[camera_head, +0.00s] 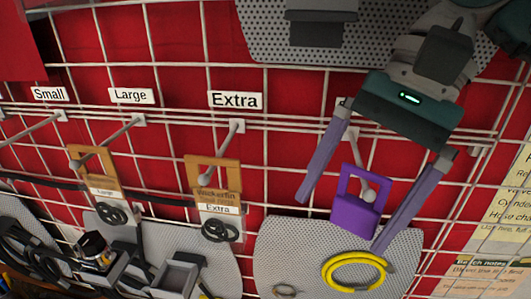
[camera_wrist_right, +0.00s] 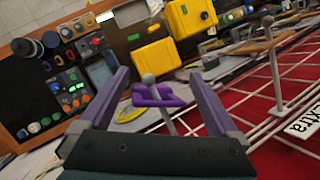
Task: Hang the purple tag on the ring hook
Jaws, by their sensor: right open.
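The purple tag (camera_head: 352,216) is at the rightmost wall hook (camera_head: 357,152), whose label is mostly hidden behind my gripper. The hook's rod passes through the opening in the tag's upper frame, and its ball tip shows in front of the tag. In the right wrist view the purple tag (camera_wrist_right: 160,99) also sits around the rod, just behind the ball tip (camera_wrist_right: 148,78). My right gripper (camera_head: 341,223) is open, with one purple-grey finger on each side of the tag and gaps between them. My left gripper is not in view.
Orange-framed tags hang on the Large hook (camera_head: 105,172) and the Extra hook (camera_head: 213,178). The Small hook (camera_head: 35,130) is empty. A yellow coil (camera_head: 355,271) is on a perforated grey panel (camera_head: 285,240) below. Paper notes (camera_head: 490,250) are at the right.

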